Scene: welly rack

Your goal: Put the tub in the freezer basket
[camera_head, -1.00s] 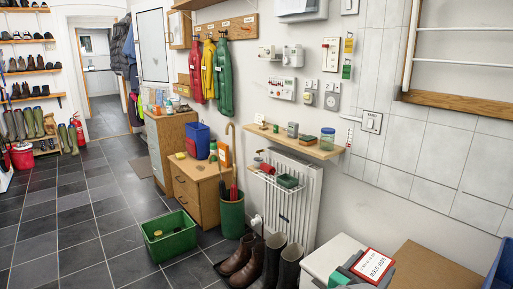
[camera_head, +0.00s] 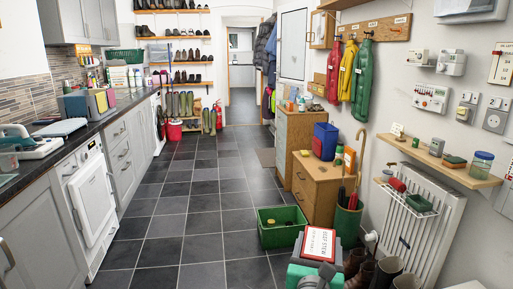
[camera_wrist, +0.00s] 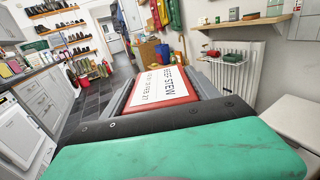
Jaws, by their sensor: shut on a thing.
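The tub (camera_head: 318,243) has a red lid with a white label reading "BEEF STEW"; it shows at the bottom of the head view. In the wrist view the tub (camera_wrist: 165,84) lies just beyond the teal and black gripper parts. My gripper (camera_head: 314,262) is shut on the tub and holds it up, label facing up. The grey fingers (camera_wrist: 165,98) flank it; its underside is hidden. I cannot pick out a freezer basket for certain in either view.
A white-fronted appliance (camera_head: 91,195) stands under the left counter (camera_head: 40,180). A green crate (camera_head: 282,238) is on the floor ahead, beside a wooden drawer unit (camera_head: 318,195). Boots (camera_head: 365,274) stand by the radiator at right. The tiled floor (camera_head: 190,215) in the middle is clear.

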